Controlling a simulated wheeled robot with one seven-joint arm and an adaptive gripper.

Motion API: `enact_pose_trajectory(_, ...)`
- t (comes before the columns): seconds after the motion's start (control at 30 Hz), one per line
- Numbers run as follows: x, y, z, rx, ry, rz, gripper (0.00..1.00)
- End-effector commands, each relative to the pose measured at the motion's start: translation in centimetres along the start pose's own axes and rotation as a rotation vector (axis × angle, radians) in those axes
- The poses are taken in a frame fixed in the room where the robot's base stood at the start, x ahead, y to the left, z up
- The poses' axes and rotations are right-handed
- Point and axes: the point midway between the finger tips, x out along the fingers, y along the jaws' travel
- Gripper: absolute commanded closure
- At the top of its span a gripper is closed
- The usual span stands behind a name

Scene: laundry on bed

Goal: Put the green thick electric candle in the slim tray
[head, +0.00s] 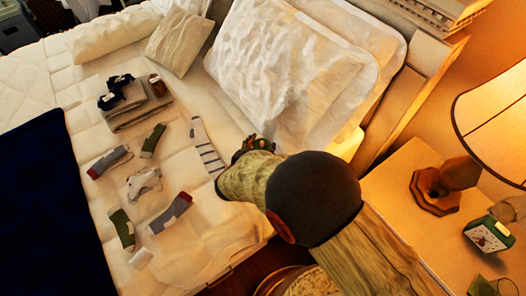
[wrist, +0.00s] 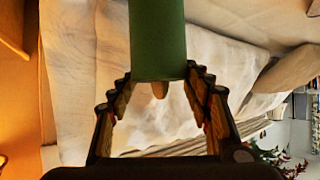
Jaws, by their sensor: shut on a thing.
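The green thick candle (wrist: 158,40) is a plain green cylinder at the top middle of the wrist view. Its far end runs out of that picture. My gripper (wrist: 158,76) is shut on its near end, with one finger on each side. In the head view my gripper (head: 260,144) is over the bed, near the large white pillows. My own arm covers much of that area, and I cannot make out the candle clearly there. I cannot pick out the slim tray in either view.
The bed (head: 205,245) holds several socks, a folded grey stack (head: 138,112) and a dark blue blanket (head: 45,200). Large white pillows (head: 285,75) lie beyond my gripper. A nightstand (head: 395,185) at right carries a lamp (head: 495,120) and a green clock (head: 488,235).

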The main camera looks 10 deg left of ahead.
Motion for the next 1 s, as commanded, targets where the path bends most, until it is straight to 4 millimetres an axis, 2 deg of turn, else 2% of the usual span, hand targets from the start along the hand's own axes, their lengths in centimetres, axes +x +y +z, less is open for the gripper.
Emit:
enact_pose_trajectory(0.27, 2.0, 0.0, 0.8, 0.000, 0.000, 0.001, 0.94)
enact_pose_trajectory(0.47, 3.5, -0.1, 3.4, 0.000, 0.001, 0.000, 0.94)
enact_pose_trajectory(0.87, 3.6, -0.1, 3.7, 0.000, 0.000, 0.000, 0.94)
enact_pose_trajectory(0.9, 3.7, -0.1, 3.7, 0.000, 0.000, 0.000, 0.50)
enact_pose_trajectory(1.0, 3.7, -0.1, 3.7, 0.000, 0.000, 0.000, 0.44)
